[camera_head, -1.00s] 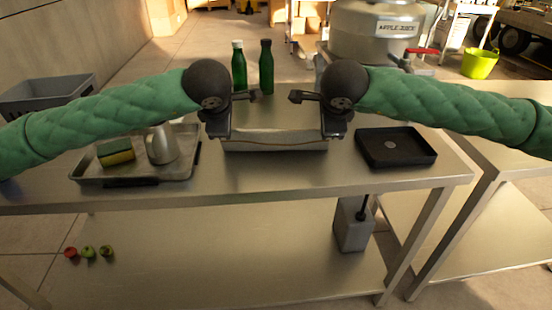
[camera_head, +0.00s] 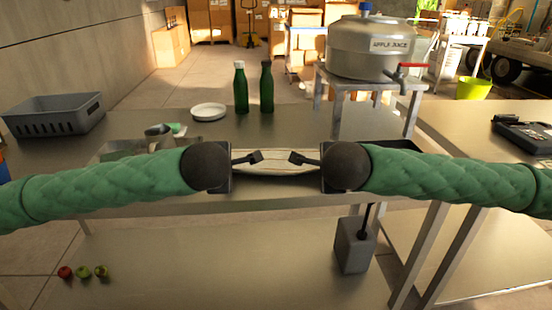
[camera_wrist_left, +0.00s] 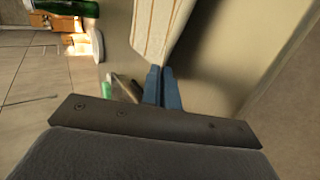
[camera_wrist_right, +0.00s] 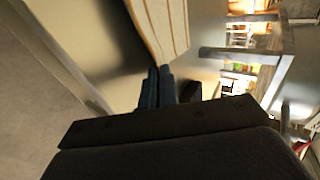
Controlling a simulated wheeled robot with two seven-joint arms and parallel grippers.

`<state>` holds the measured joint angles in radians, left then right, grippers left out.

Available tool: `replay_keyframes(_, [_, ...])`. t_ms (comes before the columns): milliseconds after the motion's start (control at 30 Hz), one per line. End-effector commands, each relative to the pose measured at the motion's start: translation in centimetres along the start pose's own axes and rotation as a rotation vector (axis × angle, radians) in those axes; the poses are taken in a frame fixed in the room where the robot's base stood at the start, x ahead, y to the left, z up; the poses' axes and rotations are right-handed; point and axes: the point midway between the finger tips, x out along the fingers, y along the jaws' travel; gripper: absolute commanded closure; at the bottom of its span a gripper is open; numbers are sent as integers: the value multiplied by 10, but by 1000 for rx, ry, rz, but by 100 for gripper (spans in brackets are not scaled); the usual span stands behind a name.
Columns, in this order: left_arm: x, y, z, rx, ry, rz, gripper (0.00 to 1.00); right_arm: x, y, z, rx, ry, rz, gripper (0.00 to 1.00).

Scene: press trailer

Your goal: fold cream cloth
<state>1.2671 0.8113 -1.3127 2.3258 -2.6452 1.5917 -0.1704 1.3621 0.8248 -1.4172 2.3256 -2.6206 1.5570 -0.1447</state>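The cream cloth (camera_head: 277,161) with thin brown stripes is between my two grippers in the head view, near the table's front edge. My left gripper (camera_head: 248,158) has its fingers closed together at one corner of the cloth, as the left wrist view shows, where the striped cloth (camera_wrist_left: 160,28) narrows to the fingertips (camera_wrist_left: 162,70). My right gripper (camera_head: 305,159) is likewise closed at the opposite corner; in the right wrist view the cloth (camera_wrist_right: 163,25) tapers to the fingertips (camera_wrist_right: 157,70). The cloth's lower part is partly hidden in the head view.
Two green bottles (camera_head: 240,88) and a white plate (camera_head: 208,112) stand behind on the steel table (camera_head: 300,120). A grey crate (camera_head: 55,115) is at the back left. A tray at left and a black tray (camera_head: 400,146) at right are partly hidden by my arms.

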Motion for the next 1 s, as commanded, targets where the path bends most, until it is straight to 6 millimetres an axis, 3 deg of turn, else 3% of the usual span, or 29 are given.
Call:
replay_keyframes(67, [0, 0, 0, 0, 0, 0, 100, 0, 0, 0, 0, 0, 0, 100])
replay_keyframes(267, [0, 0, 0, 0, 0, -1, 60, 0, 0, 0, 0, 0, 1, 60])
replay_keyframes(667, [-4, 3, 0, 0, -1, 0, 60, -4, -3, 0, 0, -1, 0, 60])
replay_keyframes(1000, [-42, 22, 1, 0, -2, 0, 60, -42, -22, 0, -1, -2, 0, 60])
